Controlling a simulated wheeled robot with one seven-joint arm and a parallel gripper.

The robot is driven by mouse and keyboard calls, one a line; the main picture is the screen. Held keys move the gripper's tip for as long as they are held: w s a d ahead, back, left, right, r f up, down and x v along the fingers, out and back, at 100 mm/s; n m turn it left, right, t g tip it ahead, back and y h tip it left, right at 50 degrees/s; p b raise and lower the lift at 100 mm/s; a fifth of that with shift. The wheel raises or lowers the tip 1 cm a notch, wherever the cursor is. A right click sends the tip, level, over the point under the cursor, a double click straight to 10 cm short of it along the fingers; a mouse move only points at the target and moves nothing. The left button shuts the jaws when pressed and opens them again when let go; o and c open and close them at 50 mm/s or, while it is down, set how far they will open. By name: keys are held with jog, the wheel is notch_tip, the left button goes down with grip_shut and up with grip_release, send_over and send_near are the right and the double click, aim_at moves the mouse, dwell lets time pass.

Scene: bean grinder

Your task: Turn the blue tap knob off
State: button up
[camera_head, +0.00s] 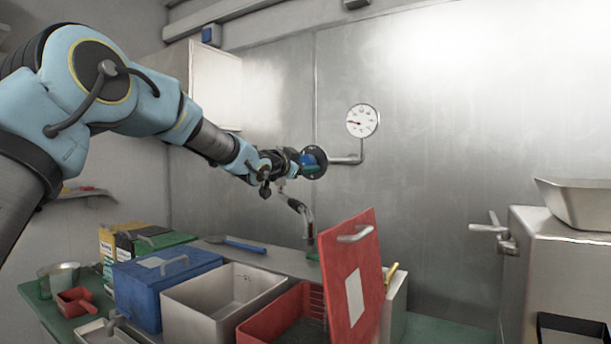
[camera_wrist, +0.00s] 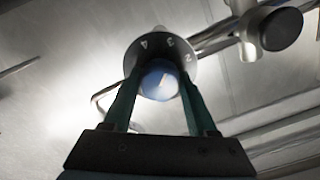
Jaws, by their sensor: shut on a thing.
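The blue tap knob (camera_wrist: 160,82) sits at the centre of the wrist view, in front of a round numbered dial (camera_wrist: 166,46). The digits 4, 3 and 2 show on the dial's upper rim. My gripper (camera_wrist: 160,88) has its two green fingers on either side of the knob, shut on it. In the head view my gripper (camera_head: 290,163) reaches the blue knob (camera_head: 310,160) at the wall pipe. The fingers partly hide the knob and the lower part of the dial.
A pressure gauge (camera_head: 362,121) is on the metal wall right of the knob. Below stand a blue box (camera_head: 165,285), an open white bin (camera_head: 210,305), and a red bin with its red lid (camera_head: 352,275) raised. A metal machine (camera_head: 555,260) stands at the right.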

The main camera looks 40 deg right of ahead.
jog(key=m+b, duration=0.4)
jog(key=m, duration=0.2)
jog(key=shift+f+m, duration=0.15)
jog(key=shift+m, duration=0.15)
jog(key=m+b, duration=0.1)
jog(key=m, duration=0.2)
jog(key=shift+m+b, duration=0.3)
jog(key=shift+b, duration=0.1)
jog(key=m+b, duration=0.1)
jog(key=m, duration=0.2)
jog(key=shift+m+b, duration=0.3)
jog(key=shift+b, duration=0.1)
jog(key=m+b, duration=0.3)
jog(key=m, duration=0.3)
jog(key=shift+s, duration=0.1)
jog(key=m+b, duration=0.3)
jog(key=m, duration=0.3)
jog(key=shift+m, duration=0.3)
jog(key=o, duration=1.4)
jog(key=shift+c, duration=0.2)
